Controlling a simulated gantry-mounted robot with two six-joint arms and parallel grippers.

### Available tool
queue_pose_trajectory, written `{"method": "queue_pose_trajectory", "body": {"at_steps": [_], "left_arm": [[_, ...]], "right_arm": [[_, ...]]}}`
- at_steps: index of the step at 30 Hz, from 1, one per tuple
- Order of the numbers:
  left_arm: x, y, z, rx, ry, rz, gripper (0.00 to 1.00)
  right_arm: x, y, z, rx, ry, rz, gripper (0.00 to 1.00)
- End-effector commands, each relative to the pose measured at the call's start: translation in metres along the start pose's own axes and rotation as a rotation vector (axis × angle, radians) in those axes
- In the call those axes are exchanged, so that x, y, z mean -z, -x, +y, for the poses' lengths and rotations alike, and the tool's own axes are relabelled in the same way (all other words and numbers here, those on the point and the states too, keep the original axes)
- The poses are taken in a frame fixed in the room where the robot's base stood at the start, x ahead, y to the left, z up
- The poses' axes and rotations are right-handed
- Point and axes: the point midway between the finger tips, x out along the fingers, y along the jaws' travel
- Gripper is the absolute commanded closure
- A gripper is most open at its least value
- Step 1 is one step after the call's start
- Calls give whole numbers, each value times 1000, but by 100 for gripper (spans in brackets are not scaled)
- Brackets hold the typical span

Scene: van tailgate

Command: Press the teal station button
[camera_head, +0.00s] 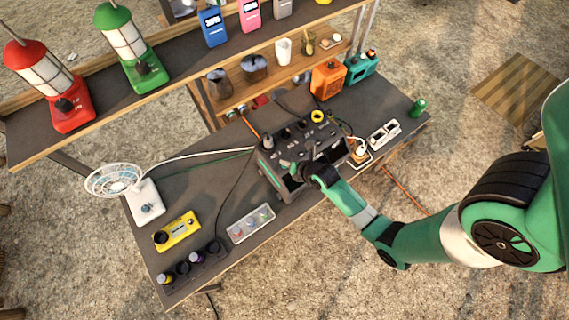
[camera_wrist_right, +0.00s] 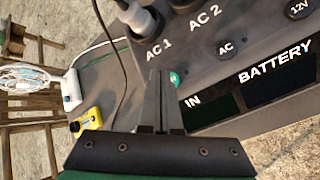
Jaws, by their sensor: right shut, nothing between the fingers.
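The dark grey power station (camera_head: 270,158) stands near the middle of the bench. In the head view my right gripper (camera_head: 296,170) covers part of the station's front. My left gripper is out of view.
A plug (camera_wrist_right: 137,17) with a black cable is in AC 1, close to my fingers. A shelf (camera_head: 190,85) with lanterns stands behind.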

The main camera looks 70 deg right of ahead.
Motion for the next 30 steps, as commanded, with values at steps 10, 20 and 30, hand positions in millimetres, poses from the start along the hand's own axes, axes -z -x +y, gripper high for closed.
{"method": "queue_pose_trajectory", "body": {"at_steps": [10, 20, 30], "left_arm": [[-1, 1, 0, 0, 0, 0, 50], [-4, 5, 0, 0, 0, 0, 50], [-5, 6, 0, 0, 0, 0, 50]], "right_arm": [[1, -1, -1, 0, 0, 0, 100], [4, -6, -4, 0, 0, 0, 100], [5, -7, -5, 0, 0, 0, 100]]}}
